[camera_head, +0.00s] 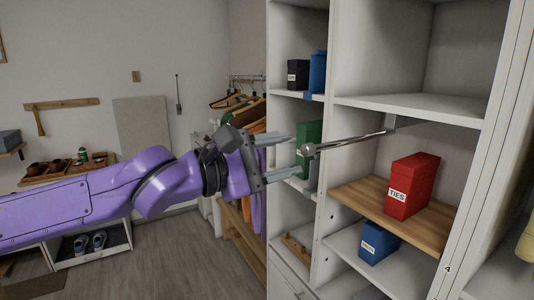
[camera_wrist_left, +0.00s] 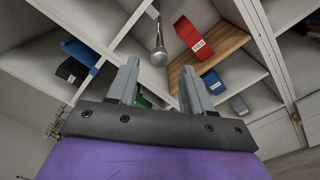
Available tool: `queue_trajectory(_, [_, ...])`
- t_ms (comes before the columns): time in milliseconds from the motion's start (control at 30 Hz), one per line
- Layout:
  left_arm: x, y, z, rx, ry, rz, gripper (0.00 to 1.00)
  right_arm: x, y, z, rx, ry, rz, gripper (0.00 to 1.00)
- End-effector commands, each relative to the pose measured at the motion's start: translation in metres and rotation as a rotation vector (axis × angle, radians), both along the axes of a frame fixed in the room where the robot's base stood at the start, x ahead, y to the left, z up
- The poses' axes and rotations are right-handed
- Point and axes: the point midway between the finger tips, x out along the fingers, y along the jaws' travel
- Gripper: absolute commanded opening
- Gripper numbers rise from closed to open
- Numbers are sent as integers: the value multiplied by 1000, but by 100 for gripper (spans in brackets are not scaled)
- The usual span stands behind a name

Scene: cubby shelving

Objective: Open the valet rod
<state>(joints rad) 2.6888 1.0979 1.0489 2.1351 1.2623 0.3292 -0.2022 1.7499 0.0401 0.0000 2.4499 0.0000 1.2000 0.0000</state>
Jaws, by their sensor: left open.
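The valet rod (camera_head: 345,142) is a thin metal rod with a round knob at its near end. It runs back to a bracket under a shelf in the right column of cubbies. In the left wrist view the rod (camera_wrist_left: 158,42) points toward me, with its knob just beyond and between my fingertips. My left gripper (camera_head: 293,154) is open and empty, with its fingers pointing at the knob. The gripper also shows in the left wrist view (camera_wrist_left: 160,70). The fingers look apart from the knob. My right gripper is not in view.
A red TIES box (camera_head: 412,185) stands on a wooden shelf (camera_head: 360,202) below the rod. A blue box (camera_head: 378,243) sits under it. A green box (camera_head: 310,143) stands behind the fingers, near the upright divider (camera_head: 327,220). Clothes hang on a rail (camera_head: 246,78) behind.

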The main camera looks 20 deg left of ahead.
Motion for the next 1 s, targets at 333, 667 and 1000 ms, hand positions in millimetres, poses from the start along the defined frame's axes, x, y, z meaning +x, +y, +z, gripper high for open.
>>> queue_trajectory(333, [-34, 31, 0, 0, 0, -1, 51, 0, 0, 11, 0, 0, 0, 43])
queue_trajectory(667, [-34, 31, 0, 1, 1, -1, 51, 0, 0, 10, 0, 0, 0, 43])
queue_trajectory(1000, [15, 48, -142, 280, 232, 270, 51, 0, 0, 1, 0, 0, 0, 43])
